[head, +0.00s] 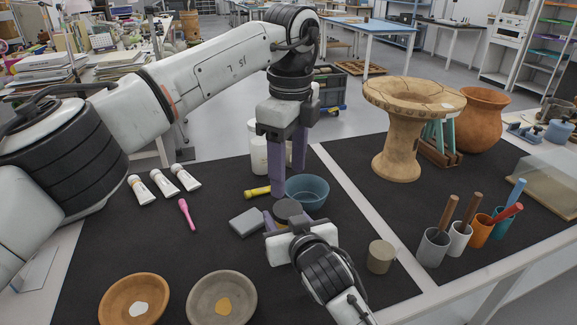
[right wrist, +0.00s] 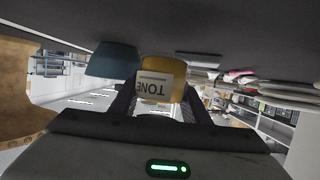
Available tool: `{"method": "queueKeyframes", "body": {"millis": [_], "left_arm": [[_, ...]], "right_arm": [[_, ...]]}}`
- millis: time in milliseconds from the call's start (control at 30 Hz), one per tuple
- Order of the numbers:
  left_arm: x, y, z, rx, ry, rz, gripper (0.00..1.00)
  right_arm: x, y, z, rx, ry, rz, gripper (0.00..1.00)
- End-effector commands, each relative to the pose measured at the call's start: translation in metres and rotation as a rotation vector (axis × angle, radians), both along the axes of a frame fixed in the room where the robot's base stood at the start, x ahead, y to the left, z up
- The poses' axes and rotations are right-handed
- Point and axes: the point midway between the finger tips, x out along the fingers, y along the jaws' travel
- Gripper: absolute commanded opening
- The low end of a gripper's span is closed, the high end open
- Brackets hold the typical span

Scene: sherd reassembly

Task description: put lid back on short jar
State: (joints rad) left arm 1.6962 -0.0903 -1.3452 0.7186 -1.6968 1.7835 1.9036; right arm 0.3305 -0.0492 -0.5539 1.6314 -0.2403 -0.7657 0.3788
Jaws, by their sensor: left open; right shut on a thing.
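My right gripper (head: 290,215) is shut on the short jar (right wrist: 178,70). In the right wrist view the jar is yellowish with a white label reading "TONE", upside down between the fingers. In the head view a flat dark grey round top, which looks like the lid (head: 288,208), shows between those fingers. I cannot tell whether it is fully seated on the jar. My left gripper (head: 289,182) has purple fingers pointing down, is open, and hangs just behind and above the grey top. I see nothing between its fingers.
A blue bowl (head: 307,191) stands close behind to the right. A grey block (head: 247,222) and a yellow-handled tool (head: 257,192) lie to the left. A beige cylinder (head: 380,256) stands at the right. White bottles (head: 258,150) stand behind. Two bowls occupy the front left.

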Motion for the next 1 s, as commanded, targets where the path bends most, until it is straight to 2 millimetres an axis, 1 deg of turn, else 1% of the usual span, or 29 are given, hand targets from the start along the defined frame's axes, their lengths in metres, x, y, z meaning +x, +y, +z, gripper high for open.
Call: {"method": "queueKeyframes", "body": {"millis": [167, 300, 400, 500, 633, 900, 933, 1000], "left_arm": [[0.000, 0.001, -0.024, 0.000, 0.004, -0.001, 0.55], [0.002, 0.001, -0.046, 0.000, 0.003, 0.000, 0.55], [0.002, 0.002, -0.060, 0.002, 0.004, 0.000, 0.55], [0.003, 0.002, -0.070, 0.001, 0.002, 0.000, 0.55], [0.003, 0.002, -0.076, 0.001, 0.002, 0.000, 0.55], [0.004, 0.002, -0.077, 0.000, 0.001, 0.000, 0.55], [0.004, 0.002, -0.077, 0.000, 0.001, 0.000, 0.54], [0.004, 0.002, -0.077, 0.000, 0.001, 0.000, 0.42]], "right_arm": [[0.000, 0.000, 0.002, 0.001, -0.003, 0.001, 0.00], [0.000, 0.000, 0.002, 0.001, -0.003, 0.001, 0.00], [0.000, 0.000, 0.002, 0.001, -0.003, 0.001, 0.00], [0.000, 0.000, 0.002, 0.001, -0.003, 0.001, 0.00], [0.000, 0.000, 0.002, 0.001, -0.003, 0.001, 0.00], [0.000, 0.000, 0.002, 0.001, -0.003, 0.001, 0.00], [0.000, 0.000, 0.002, 0.001, -0.003, 0.001, 0.00], [0.000, 0.000, 0.002, 0.001, -0.003, 0.001, 0.00]]}}
